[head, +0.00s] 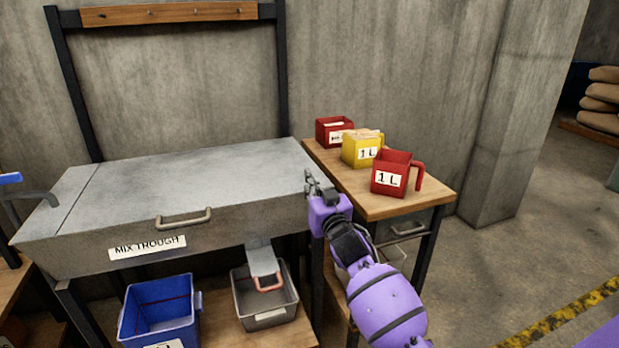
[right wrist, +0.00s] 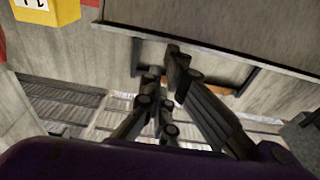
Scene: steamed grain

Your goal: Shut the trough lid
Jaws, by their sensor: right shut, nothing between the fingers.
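The grey metal trough lid (head: 200,178) lies flat over the mix trough (head: 70,256), with a bar handle (head: 184,219) at its front. I see no gap under the lid from the head view. My right gripper (head: 314,183) is shut and empty at the lid's right edge, between the trough and the side table; I cannot tell whether it touches the lid. In the right wrist view, the closed fingers (right wrist: 165,75) show below a large grey panel (right wrist: 225,30), likely part of the trough. My left gripper is out of view.
The side table (head: 408,208) on the right holds two red containers (head: 389,178) and a yellow one (head: 359,150). Below the trough are a blue bin (head: 126,318) and a grey bin (head: 240,291). A dark frame with a wooden board (head: 165,13) stands behind. Floor is open at right.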

